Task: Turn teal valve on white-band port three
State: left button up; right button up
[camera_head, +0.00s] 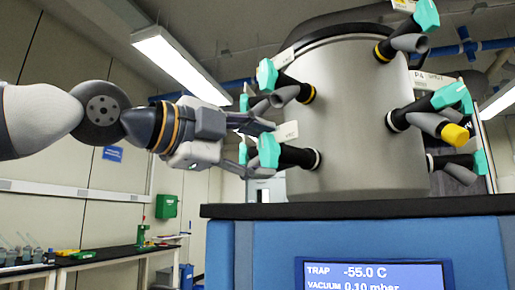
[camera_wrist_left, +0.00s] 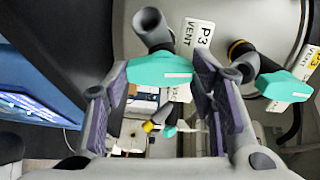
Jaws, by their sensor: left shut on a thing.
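The teal valve (camera_head: 268,149) sits on a black port with a white band (camera_head: 317,158), low on the left side of the steel drum (camera_head: 360,130). In the left wrist view the teal valve (camera_wrist_left: 160,70) lies between my finger pads, below a tag reading P3 VENT (camera_wrist_left: 198,36). My left gripper (camera_head: 257,150) comes in from the left and is shut on this valve, one finger on each side. The fingers hide part of the valve in the head view. My right gripper is not in view.
Another teal valve on a yellow-band port (camera_head: 266,76) is just above my gripper. Several more teal-valved ports stick out on the right, one with a yellow cap (camera_head: 455,134). The black top edge (camera_head: 350,207) of the blue cabinet lies below.

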pick_arm(q)
jog(key=shift+m, duration=0.7)
jog(key=o, duration=1.1)
jog(key=shift+o, duration=0.2)
jog(key=v, duration=1.2)
